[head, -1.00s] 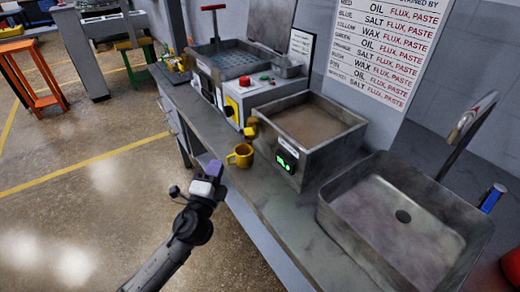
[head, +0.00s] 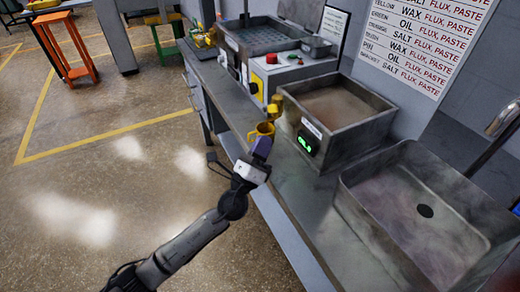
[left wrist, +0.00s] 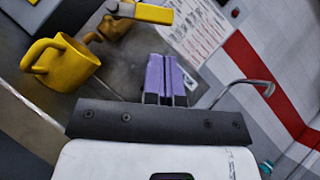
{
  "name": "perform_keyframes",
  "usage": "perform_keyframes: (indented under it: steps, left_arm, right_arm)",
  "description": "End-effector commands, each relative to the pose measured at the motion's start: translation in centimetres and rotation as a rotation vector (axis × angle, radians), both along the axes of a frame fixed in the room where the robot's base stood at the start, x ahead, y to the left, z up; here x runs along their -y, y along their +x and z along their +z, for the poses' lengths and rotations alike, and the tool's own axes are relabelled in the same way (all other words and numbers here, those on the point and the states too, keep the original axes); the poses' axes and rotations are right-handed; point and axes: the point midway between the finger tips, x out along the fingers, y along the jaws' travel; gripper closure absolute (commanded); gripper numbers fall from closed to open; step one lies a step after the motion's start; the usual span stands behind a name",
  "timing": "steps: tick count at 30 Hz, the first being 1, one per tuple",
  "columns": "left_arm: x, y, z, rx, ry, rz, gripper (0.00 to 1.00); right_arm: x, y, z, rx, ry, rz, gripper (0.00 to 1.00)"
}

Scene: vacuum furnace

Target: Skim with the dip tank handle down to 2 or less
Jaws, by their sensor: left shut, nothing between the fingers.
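The dip tank (head: 313,131) is a grey metal box on the bench, holding murky brownish liquid (head: 340,104). Its front has a lit green display (head: 308,144), too small to read surely. A yellow handle (head: 275,106) sticks out at the tank's left side; in the left wrist view a yellow bar (left wrist: 148,13) shows at the top, apart from my fingers. My left gripper (head: 262,147), with purple fingers, is shut and empty, in front of the tank and below the handle in the picture. Its fingers also show in the left wrist view (left wrist: 165,78). My right gripper is out of view.
A yellow mug (head: 261,133) stands on the bench close by my left gripper; it is large in the left wrist view (left wrist: 72,66). A sink (head: 372,205) lies to the right. A control box with a red button (head: 271,59) and another tank (head: 262,40) stand behind left.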

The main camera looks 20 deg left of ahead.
Motion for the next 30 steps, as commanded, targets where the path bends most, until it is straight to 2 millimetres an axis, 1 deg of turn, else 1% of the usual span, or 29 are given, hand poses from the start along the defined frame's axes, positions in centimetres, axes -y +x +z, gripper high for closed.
perform_keyframes:
  steps: [1,6,12,18,27,30]
  left_arm:
    - [0.1,0.7,0.7,0.001,0.0,0.0,1.0]
    - [0.4,2.7,2.0,0.001,-0.001,0.001,1.0]
    - [0.6,4.2,3.0,0.0,0.0,0.0,1.0]
    - [0.7,4.7,3.3,-0.002,-0.001,-0.001,1.0]
    - [0.7,4.7,3.3,-0.002,-0.001,-0.001,1.0]
    - [0.5,4.7,3.5,-0.004,-0.004,0.003,1.0]
  right_arm:
    - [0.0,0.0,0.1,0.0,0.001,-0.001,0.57]
    - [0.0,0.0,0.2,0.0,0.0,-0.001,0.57]
    - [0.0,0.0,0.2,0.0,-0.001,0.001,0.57]
    - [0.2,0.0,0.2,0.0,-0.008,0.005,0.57]
    - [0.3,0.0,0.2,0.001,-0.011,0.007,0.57]
    - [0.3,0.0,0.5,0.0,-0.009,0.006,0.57]
